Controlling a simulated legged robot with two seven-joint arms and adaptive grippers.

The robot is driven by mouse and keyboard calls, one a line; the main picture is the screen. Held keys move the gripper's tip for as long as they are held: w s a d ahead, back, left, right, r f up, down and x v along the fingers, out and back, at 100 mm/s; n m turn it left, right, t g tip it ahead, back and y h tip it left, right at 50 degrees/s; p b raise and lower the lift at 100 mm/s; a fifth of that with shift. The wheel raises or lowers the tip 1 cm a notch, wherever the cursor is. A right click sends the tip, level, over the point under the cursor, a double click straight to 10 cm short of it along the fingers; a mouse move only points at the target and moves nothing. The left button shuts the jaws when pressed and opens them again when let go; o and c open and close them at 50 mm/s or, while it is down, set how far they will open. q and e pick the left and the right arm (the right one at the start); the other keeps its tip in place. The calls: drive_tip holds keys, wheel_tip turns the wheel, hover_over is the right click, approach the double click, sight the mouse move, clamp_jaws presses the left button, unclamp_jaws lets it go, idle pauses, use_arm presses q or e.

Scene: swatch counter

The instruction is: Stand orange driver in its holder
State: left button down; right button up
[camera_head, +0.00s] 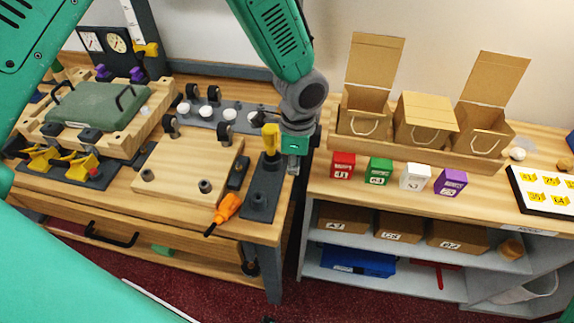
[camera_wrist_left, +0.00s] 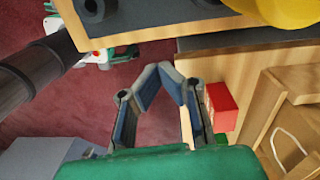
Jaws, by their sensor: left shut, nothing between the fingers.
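The orange driver (camera_head: 228,206) lies on its side near the front right of the left workbench, its dark shaft pointing to the front left. Beside it is a dark holder plate (camera_head: 263,181) with an empty round socket (camera_head: 259,198) near its front. A yellow driver (camera_head: 270,139) stands upright towards its back. My left gripper (camera_head: 293,170) hangs just right of the holder, apart from the orange driver. In the left wrist view its fingers (camera_wrist_left: 160,70) meet at the tips with nothing between them. The orange driver is not in the left wrist view. My right gripper is not in view.
A wooden board (camera_head: 188,178) with dark knobs lies left of the holder. Across a narrow gap, the right counter holds small coloured boxes, among them a red one (camera_head: 342,165), and cardboard boxes (camera_head: 425,122). A green case (camera_head: 95,106) sits at the back left.

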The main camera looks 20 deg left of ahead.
use_arm(q)
drive_tip(key=w+d, duration=0.4)
drive_tip(key=w, duration=0.4)
drive_tip(key=shift+d+f+b, duration=0.15)
drive_tip(key=shift+b, duration=0.2)
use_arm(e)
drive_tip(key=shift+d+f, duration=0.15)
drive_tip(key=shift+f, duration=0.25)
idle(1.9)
